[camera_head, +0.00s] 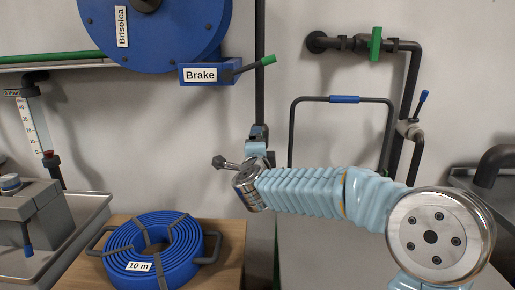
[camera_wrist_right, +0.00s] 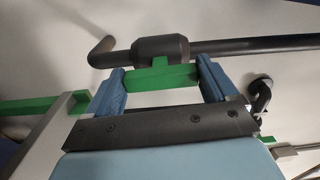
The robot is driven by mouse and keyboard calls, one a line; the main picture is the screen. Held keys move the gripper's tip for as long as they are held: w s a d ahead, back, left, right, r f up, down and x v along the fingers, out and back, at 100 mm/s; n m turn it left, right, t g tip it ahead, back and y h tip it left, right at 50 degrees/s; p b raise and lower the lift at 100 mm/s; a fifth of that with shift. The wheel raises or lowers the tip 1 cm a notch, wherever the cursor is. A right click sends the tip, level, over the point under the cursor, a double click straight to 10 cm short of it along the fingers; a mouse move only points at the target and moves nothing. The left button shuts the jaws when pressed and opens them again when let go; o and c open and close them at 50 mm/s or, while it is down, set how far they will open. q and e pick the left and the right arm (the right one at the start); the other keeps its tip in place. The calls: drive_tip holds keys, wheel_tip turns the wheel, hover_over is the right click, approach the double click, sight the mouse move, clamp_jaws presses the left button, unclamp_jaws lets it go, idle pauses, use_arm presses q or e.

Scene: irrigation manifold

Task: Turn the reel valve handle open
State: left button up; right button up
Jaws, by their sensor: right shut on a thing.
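My right gripper (camera_head: 258,137) is at the dark vertical pipe (camera_head: 260,85) below and right of the blue hose reel (camera_head: 155,28). In the right wrist view, the two blue fingers of my right gripper (camera_wrist_right: 161,72) are on either side of a green handle (camera_wrist_right: 160,75), shut on it. The handle sits against the dark valve body (camera_wrist_right: 160,48) on the pipe (camera_wrist_right: 255,45). In the head view my gripper and wrist hide the handle. My left gripper is not in view.
The brake box (camera_head: 208,74) with its green-tipped lever is above left of the gripper. A second green handle (camera_head: 376,44) is on the upper right pipe. A dark hoop with a blue grip (camera_head: 344,99) stands behind my arm. A coiled blue hose (camera_head: 152,250) lies below left.

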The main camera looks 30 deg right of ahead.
drive_tip(key=o, duration=0.8)
drive_tip(key=shift+f, duration=0.1)
drive_tip(key=shift+a, duration=0.1)
drive_tip(key=b+v, duration=0.1)
drive_tip(key=v, duration=1.2)
drive_tip(key=shift+s+a+b, duration=0.1)
drive_tip(key=shift+s+b, duration=0.3)
